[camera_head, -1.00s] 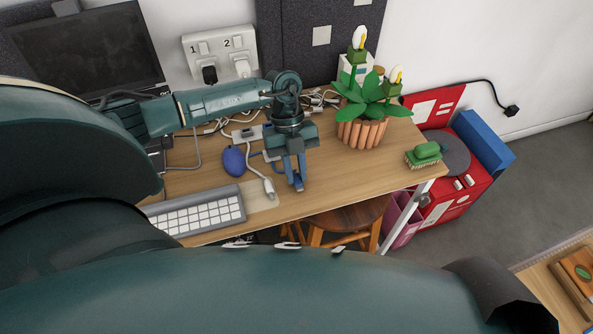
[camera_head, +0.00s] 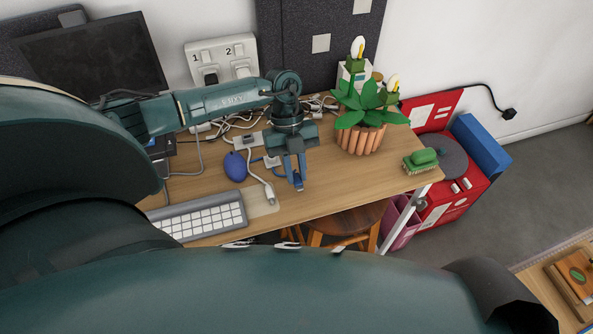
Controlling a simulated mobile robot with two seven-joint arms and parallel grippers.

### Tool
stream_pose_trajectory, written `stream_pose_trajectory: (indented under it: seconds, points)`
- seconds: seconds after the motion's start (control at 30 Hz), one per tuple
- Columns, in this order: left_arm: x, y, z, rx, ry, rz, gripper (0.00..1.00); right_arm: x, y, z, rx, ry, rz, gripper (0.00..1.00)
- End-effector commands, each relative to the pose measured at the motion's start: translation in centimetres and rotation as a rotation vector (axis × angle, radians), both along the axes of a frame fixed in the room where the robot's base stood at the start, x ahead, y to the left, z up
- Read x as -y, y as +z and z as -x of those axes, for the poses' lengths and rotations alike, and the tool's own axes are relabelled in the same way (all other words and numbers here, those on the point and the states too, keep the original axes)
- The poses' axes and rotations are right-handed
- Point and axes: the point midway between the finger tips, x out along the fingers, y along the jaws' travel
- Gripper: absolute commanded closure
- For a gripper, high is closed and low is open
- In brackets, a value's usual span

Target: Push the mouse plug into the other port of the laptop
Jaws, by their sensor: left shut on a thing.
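The blue mouse (camera_head: 235,166) lies on the wooden desk behind the keyboard, with a cable close by. My left gripper (camera_head: 296,183) points down over the desk, to the right of the mouse. It is shut on a small blue piece, probably the mouse plug; the fingers mostly hide it. The dark screen (camera_head: 95,58) at the back left appears to be the laptop's. My left arm covers much of the laptop's lower part, and its ports cannot be made out. My right gripper is not in view.
A grey keyboard (camera_head: 203,216) lies at the front left, with a pale cable end (camera_head: 268,190) beside it. Loose cables lie behind my gripper. A potted plant (camera_head: 362,137) and green brush (camera_head: 421,160) stand to the right. The desk's front right is clear.

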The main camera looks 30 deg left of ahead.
Motion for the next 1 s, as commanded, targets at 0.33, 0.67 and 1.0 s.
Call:
stream_pose_trajectory:
  seconds: [0.33,0.67,1.0]
  points:
    - [0.0,2.0,0.0,0.000,0.000,0.000,1.00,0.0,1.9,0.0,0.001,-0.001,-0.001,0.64]
    - [0.0,2.7,0.0,0.000,0.000,0.000,1.00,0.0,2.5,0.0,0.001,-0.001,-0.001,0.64]
    - [0.0,2.7,0.0,0.000,0.000,0.000,1.00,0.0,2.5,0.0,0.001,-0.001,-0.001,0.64]
